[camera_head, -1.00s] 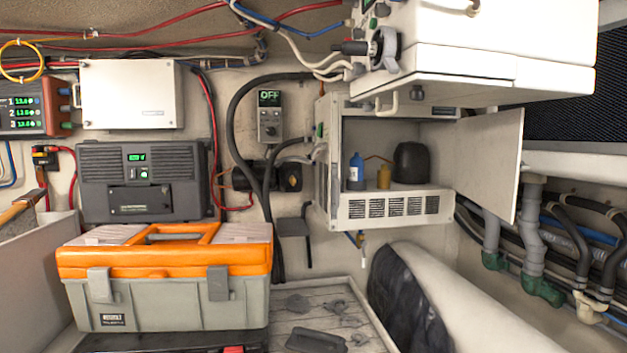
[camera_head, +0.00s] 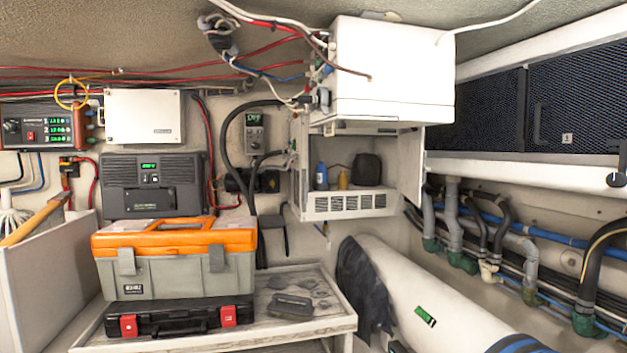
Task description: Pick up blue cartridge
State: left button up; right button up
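A small blue bottle-shaped item (camera_head: 321,176), which may be the blue cartridge, stands upright inside the open white wall cabinet (camera_head: 350,206). Neither of my grippers shows in the head view.
An orange and grey toolbox (camera_head: 175,273) sits on a black case (camera_head: 180,317) on a worn workbench (camera_head: 300,327). A white box (camera_head: 390,75) juts out above the cabinet. A white padded cylinder (camera_head: 440,300) lies at lower right; pipes (camera_head: 455,225) run along the right wall.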

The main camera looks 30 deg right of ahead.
aim_at(321, 170)
jog(key=u, duration=0.35)
jog(key=i, duration=1.5)
jog(key=z, duration=0.65)
